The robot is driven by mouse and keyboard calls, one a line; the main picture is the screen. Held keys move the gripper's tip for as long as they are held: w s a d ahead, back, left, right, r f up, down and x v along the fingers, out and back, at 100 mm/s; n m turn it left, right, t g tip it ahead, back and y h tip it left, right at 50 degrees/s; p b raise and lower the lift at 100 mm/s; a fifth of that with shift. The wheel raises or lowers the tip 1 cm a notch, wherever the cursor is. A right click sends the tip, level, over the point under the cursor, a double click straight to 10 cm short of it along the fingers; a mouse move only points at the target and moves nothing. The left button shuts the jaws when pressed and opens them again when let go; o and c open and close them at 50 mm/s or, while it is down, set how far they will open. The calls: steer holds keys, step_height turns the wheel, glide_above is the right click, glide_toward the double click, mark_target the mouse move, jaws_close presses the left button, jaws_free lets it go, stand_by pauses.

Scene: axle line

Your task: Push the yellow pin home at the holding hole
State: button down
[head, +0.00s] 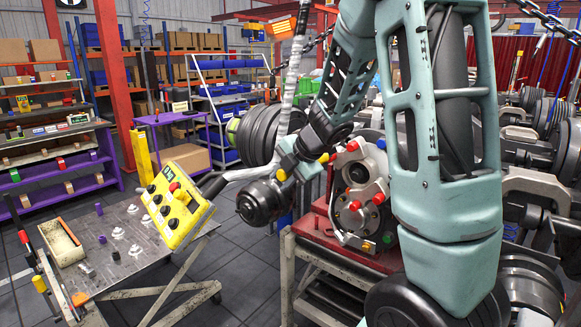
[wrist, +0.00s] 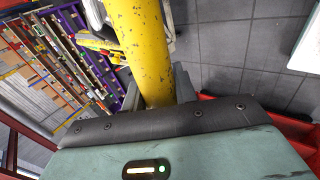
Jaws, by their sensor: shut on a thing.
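The yellow pin (wrist: 140,50) fills the upper middle of the wrist view as a thick cylinder with chipped paint. Its lower end passes behind the dark lip of my gripper (wrist: 165,115), which is shut on it. In the head view my gripper (head: 300,157) is in the middle, just left of a grey housing (head: 352,190) with red, black, blue, yellow and green round ends on it. A yellow end (head: 324,157) shows beside my gripper, close to the housing. The holding hole cannot be made out, and I cannot tell how deep the pin sits.
The housing stands on a red-topped cart (head: 325,235). A yellow control box (head: 176,205) is at the left, by a metal worktable (head: 120,240) with small parts. Purple shelving (head: 50,170) stands behind. Axles with wheels (head: 540,150) crowd the right. Floor tiles show between table and cart.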

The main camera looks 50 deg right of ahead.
steer(key=shift+s+d+r, duration=0.3)
steer(key=shift+d, duration=0.2)
steer(key=shift+s+d+r, duration=0.25)
steer(key=shift+d, duration=0.2)
steer(key=shift+r+p, duration=0.15)
steer(key=shift+p, duration=0.2)
steer(key=shift+w+d+p, duration=0.2)
steer(key=shift+d+p, duration=0.25)
steer(key=shift+d, duration=2.5)
